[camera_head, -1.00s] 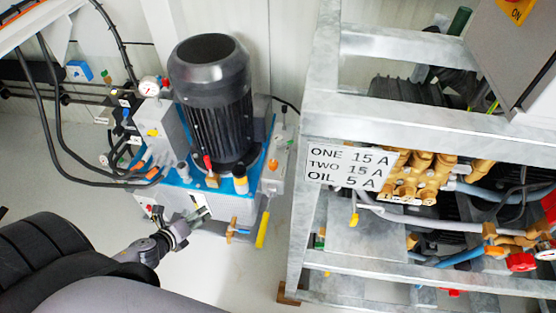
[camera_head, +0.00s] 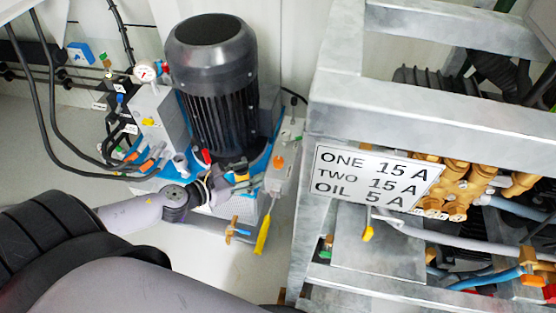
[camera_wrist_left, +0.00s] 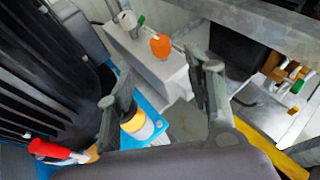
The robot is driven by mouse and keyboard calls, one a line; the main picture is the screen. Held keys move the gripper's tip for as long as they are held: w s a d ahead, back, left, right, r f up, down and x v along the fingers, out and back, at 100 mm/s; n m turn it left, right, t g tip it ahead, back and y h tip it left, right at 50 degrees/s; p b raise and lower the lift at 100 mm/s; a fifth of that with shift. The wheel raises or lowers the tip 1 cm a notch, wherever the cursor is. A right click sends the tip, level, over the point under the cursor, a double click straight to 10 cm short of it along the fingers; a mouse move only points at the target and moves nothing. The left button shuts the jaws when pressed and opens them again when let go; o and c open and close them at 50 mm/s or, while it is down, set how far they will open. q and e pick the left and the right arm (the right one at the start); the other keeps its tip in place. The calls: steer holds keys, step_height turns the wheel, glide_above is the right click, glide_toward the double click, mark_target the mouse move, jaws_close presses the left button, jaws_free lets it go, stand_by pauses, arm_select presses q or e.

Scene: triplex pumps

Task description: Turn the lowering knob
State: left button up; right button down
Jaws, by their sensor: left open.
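An orange knob (camera_head: 277,162) sits on a light grey block (camera_head: 275,182) at the right end of the blue-based pump unit. In the left wrist view the orange knob (camera_wrist_left: 160,46) stands on top of the grey block, beyond the fingertips. No label marks which knob is the lowering one. My left gripper (camera_head: 246,179) is left of the grey block, apart from the orange knob. In the left wrist view its two fingers (camera_wrist_left: 161,82) are spread with nothing between them. My right gripper is in no view.
A black motor (camera_head: 212,85) stands behind my left gripper. A red lever (camera_wrist_left: 50,150) and a yellow-and-white cap (camera_wrist_left: 138,124) are close to the fingers. A yellow handle (camera_head: 262,235) hangs below the block. A steel frame (camera_head: 315,180) with a sign stands right.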

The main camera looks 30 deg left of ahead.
mark_target(275, 162)
arm_select(q)
steer(key=x, duration=1.1)
steer(key=shift+x, duration=0.75)
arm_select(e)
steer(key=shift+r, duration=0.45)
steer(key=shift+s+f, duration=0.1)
arm_select(q)
steer(key=shift+c, duration=0.8)
jaws_close()
